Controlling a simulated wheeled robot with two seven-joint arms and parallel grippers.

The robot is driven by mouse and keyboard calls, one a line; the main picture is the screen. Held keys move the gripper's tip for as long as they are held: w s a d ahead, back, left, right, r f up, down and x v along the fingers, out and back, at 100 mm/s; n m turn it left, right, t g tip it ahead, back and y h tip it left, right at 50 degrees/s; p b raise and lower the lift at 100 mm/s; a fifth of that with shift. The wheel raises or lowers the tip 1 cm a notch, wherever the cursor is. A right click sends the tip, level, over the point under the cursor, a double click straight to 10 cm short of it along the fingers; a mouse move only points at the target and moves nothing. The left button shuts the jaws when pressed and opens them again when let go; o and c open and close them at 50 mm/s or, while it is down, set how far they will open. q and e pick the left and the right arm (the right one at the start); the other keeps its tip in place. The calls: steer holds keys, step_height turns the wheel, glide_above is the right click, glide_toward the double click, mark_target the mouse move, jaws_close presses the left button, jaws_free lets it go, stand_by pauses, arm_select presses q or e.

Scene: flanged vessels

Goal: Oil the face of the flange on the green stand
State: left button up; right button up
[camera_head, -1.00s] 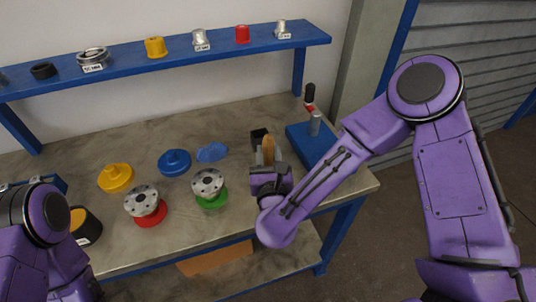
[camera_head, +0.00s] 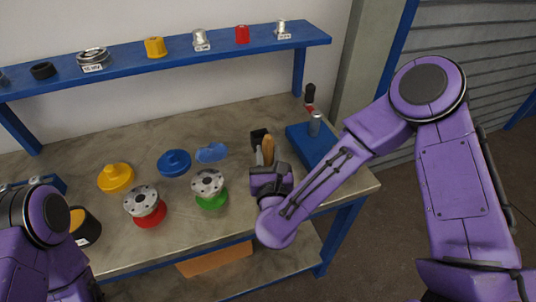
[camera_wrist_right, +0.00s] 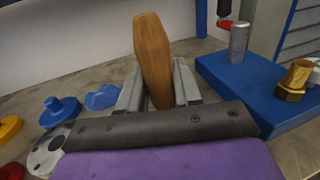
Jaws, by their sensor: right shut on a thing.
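A grey flange (camera_head: 207,182) with bolt holes sits on the green stand (camera_head: 213,202) at the middle of the bench. Its face points up and stands clear of my grippers. My right gripper (camera_head: 266,160) is to the right of it, shut on an upright wooden handle (camera_head: 268,146). In the right wrist view the handle (camera_wrist_right: 153,50) rises between the two grey fingers (camera_wrist_right: 158,92). The handle's lower end is hidden behind the gripper. A dark cup (camera_head: 86,226) with orange inside stands at the lower left. My left arm shows at the left edge, but its gripper does not.
A similar flange (camera_head: 141,200) sits on a red stand (camera_head: 152,216). Yellow (camera_head: 115,178) and blue (camera_head: 174,163) flanged pieces and a blue cloth (camera_head: 211,153) lie behind. A blue platform (camera_head: 311,145) is at the right.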

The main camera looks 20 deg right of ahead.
mark_target(268, 137)
steer(key=shift+r+p, duration=2.3)
steer(key=shift+r, duration=1.2)
arm_select(q)
step_height(268, 137, up, 4)
steer(key=shift+r, duration=0.25)
arm_select(e)
steer(key=shift+f, duration=0.1)
